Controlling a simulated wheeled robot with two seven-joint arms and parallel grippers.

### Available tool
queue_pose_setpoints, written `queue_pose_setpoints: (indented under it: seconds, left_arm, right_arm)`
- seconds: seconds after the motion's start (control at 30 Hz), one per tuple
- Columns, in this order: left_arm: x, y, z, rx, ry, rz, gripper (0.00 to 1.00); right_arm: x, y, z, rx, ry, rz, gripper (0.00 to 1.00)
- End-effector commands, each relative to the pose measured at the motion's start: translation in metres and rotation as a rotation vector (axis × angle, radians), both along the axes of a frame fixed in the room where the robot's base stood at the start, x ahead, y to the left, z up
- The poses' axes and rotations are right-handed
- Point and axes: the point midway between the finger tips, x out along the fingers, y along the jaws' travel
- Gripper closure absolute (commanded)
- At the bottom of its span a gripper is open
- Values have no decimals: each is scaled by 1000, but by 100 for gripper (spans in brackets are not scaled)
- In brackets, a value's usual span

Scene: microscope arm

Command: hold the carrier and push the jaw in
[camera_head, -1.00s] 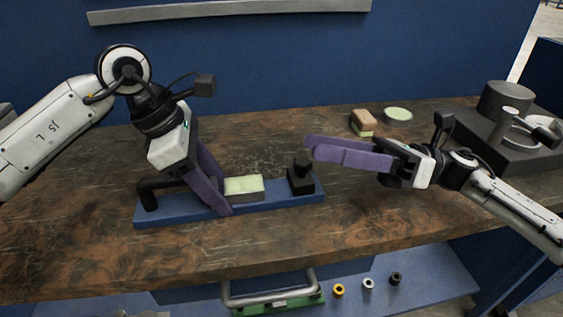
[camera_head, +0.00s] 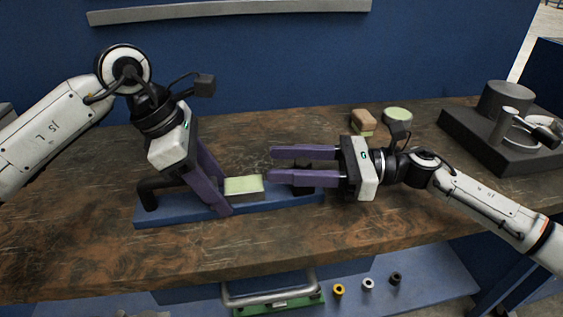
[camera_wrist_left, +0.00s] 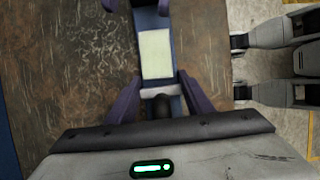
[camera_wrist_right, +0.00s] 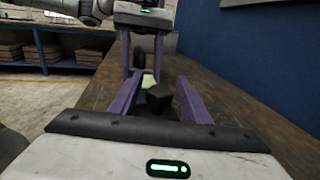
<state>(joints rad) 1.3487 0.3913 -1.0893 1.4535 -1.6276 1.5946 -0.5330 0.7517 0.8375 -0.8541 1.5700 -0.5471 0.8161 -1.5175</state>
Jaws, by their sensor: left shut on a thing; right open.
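The blue carrier (camera_head: 165,215) lies on the table, with a black bent handle (camera_head: 149,193) at its left end. A pale green block (camera_head: 244,188) sits midway along it; it also shows in the left wrist view (camera_wrist_left: 155,53). The black jaw (camera_head: 303,188) stands at the right end, mostly hidden behind my right fingers in the head view. My left gripper (camera_head: 225,197) is shut on the carrier, its purple fingers along both sides just left of the block. My right gripper (camera_head: 271,164) is open, its fingers on either side of the jaw (camera_wrist_right: 160,97), tips toward the block.
A brown-and-green sponge-like block (camera_head: 363,121) and a round green-topped disc (camera_head: 397,115) lie at the back. A dark microscope-like machine (camera_head: 503,130) stands at the right. Below the front edge is a blue shelf (camera_head: 425,275) with several small rings. The front tabletop is clear.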

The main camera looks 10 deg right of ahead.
Motion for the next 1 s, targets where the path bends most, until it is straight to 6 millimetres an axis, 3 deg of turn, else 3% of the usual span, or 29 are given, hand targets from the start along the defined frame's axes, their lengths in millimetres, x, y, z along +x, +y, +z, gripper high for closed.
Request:
queue_pose_setpoints:
  seconds: [0.4,0.43,0.7,0.87,1.0]
  left_arm:
    - [1,-1,3,-5,-5,1,96]
    - [1,-1,3,-5,-5,1,96]
    - [1,-1,3,-5,-5,1,96]
    - [1,-1,3,-5,-5,0,96]
    - [0,-1,3,-6,-5,-1,96]
  right_arm:
    - [2,11,0,-1,1,0,57]
    - [2,11,0,0,1,0,59]
    - [3,11,0,0,1,-1,100]
    - [2,13,0,0,1,0,100]
    - [1,37,1,2,1,5,100]
